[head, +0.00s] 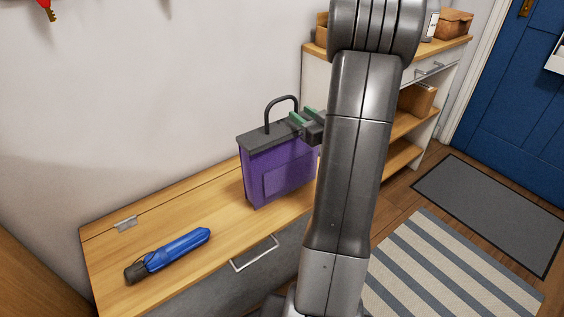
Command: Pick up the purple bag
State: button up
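The purple bag (279,172) stands upright on the wooden bench top (215,216), with a dark grey top and a black arched handle (268,115). My gripper (299,119) is at the bag's upper right, close to the top and beside the handle. Its green-tipped fingers point left. My grey arm link hides part of the gripper and the area right of the bag. I cannot tell whether the fingers touch the bag or how far apart they are.
A blue folded umbrella (178,249) lies on the bench to the left. A shelf unit (311,75) with boxes stands at the back right. A blue door (512,95), a grey mat (495,205) and a striped rug (440,275) are at the right.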

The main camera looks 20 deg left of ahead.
jog(key=w+a, duration=0.1)
jog(key=w+a+f+b, duration=0.1)
jog(key=a, duration=0.1)
jog(key=shift+w+a, duration=0.25)
jog(key=shift+a, duration=0.05)
jog(key=shift+w+a, duration=0.25)
grip_shut()
dwell(1.1)
